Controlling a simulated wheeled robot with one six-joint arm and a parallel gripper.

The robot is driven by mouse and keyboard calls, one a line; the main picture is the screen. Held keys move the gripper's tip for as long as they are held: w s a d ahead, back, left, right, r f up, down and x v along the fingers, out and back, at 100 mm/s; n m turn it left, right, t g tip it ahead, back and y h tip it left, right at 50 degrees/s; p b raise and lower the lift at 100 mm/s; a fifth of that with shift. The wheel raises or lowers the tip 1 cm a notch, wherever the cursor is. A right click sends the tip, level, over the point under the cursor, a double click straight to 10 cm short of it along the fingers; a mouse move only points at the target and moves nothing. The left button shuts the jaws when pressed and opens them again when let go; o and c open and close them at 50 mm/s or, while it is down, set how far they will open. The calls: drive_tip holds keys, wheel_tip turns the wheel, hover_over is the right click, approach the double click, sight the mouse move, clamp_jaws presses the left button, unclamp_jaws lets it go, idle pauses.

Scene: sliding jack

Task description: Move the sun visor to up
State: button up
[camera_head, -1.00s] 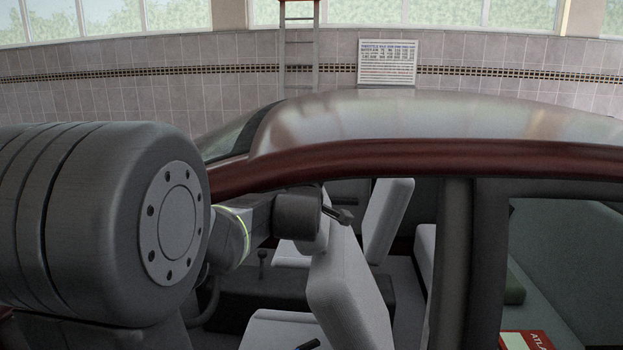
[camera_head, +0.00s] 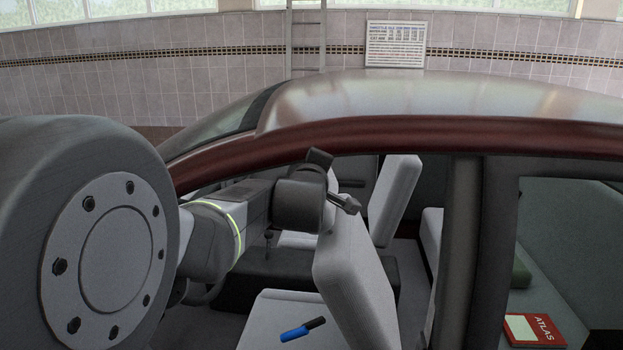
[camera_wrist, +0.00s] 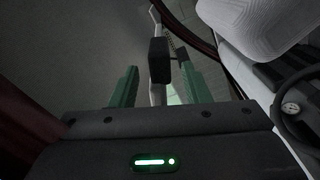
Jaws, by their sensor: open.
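I cannot make out the sun visor for certain in either view. My gripper (camera_head: 347,204) is inside the car, below the roof edge and beside the top of the near front seat; the head view shows it small and partly hidden by my wrist. In the wrist view my gripper (camera_wrist: 158,64) has its two green fingers spread apart. A small dark block (camera_wrist: 158,70) on a pale rod shows between them in the picture; I cannot tell what it is, how far off it is, or whether it is touched.
The car roof (camera_head: 400,100) and its red side rail (camera_head: 400,133) run just above my arm. The near front seat (camera_head: 350,270) is close to my wrist. A dark door pillar (camera_head: 456,250) stands right. A blue marker (camera_head: 300,329) and a red atlas (camera_head: 535,330) lie on seats.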

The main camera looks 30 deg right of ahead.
drive_tip(key=b+v, duration=0.1)
drive_tip(key=v, duration=0.8)
